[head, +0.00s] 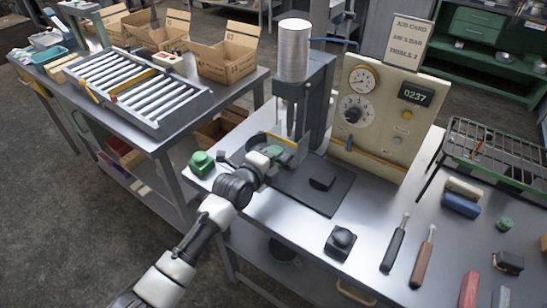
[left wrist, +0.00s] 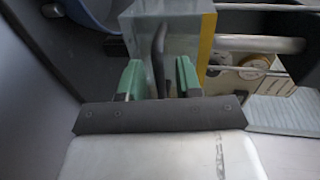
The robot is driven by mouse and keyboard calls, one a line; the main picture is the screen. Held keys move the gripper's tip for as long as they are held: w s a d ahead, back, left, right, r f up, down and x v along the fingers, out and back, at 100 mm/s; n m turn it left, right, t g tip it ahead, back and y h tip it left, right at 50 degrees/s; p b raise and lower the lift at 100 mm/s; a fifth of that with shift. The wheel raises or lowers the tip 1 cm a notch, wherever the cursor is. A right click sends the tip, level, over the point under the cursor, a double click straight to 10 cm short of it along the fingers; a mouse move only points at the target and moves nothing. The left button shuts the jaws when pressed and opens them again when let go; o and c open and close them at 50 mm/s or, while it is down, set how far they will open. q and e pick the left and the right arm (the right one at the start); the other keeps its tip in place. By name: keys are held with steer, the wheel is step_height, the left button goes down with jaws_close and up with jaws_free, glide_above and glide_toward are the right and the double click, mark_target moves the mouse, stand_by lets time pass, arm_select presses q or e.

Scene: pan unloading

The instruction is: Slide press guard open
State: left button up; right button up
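The press (head: 303,95) stands on the bench with a grey cylinder on top. Its guard (left wrist: 165,22) is a see-through panel with a yellow edge, at the front of the press, and it also shows in the head view (head: 282,140). A dark upright handle (left wrist: 159,45) stands before the panel. My left gripper (left wrist: 160,78) has green fingertips, one on each side of the handle, with visible gaps between them and it. In the head view my left gripper (head: 273,152) is at the guard and partly hides it. My right gripper is out of view.
A green push button (head: 201,162) stands left of my left arm and a dark one (head: 342,240) nearer the front edge. A control panel (head: 380,115) rises right of the press. Screwdriver-like tools (head: 396,243) and a wire rack (head: 495,155) lie farther right.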

arm_select(q)
jaws_close()
step_height(320, 180, up, 10)
steer(key=p, duration=0.6)
steer(key=shift+f, duration=0.2)
jaws_free()
steer(key=shift+f, duration=0.1)
